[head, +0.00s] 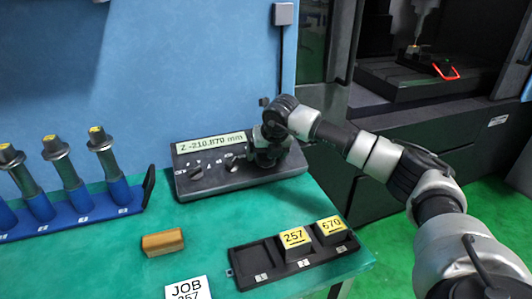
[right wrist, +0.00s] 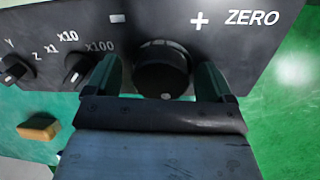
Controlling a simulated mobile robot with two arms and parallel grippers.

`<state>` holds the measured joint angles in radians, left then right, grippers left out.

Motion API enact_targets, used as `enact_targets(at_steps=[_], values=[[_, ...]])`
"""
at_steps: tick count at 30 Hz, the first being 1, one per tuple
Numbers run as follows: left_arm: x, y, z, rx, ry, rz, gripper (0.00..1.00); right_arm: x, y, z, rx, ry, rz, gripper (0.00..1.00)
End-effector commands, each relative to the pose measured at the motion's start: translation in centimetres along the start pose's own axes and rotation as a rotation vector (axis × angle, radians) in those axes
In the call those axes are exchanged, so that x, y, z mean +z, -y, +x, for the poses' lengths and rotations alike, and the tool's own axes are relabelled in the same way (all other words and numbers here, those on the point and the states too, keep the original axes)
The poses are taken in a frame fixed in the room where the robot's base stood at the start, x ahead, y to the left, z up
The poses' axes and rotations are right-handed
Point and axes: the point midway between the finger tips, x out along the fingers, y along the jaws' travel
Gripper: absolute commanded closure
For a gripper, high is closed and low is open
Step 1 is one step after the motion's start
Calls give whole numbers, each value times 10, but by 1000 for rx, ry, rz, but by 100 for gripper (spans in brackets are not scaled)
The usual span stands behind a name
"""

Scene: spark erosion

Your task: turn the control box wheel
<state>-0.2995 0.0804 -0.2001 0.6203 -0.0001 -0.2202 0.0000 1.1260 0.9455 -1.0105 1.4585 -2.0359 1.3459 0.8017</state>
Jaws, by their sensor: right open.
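The control box (head: 220,182) is a dark unit on the green table, with a display reading "Z -210.870 mm". In the right wrist view its panel (right wrist: 180,25) shows labels X10, X100, a plus sign and ZERO. The round black wheel (right wrist: 162,70) sits between the two fingers of my right gripper (right wrist: 160,85), which is open around it; I cannot tell whether either finger touches it. In the head view my right gripper (head: 265,155) covers the box's right part and hides the wheel. My left gripper is not in view.
A blue rack (head: 75,215) with several yellow-topped tool holders stands at left. A brown block (head: 162,242), a JOB card (head: 188,289) and a black tray (head: 245,282) with two yellow-topped blocks lie in front. A blue wall (head: 180,70) rises behind; a machine stands at right.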

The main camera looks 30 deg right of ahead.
Motion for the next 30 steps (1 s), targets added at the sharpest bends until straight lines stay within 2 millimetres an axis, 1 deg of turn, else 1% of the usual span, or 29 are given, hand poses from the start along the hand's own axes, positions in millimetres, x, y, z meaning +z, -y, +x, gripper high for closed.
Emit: enact_targets(at_steps=[2,5,15,18,23,30], values=[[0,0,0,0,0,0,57,0,0,-3,0,1,0,16],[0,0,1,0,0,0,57,1,0,-14,1,2,0,16],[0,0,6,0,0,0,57,0,-1,-80,1,3,-2,16],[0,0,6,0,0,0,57,0,-2,-94,2,2,-2,16],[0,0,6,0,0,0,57,0,-2,-106,1,1,-1,16],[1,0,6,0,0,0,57,0,-2,-108,1,0,-2,16]])
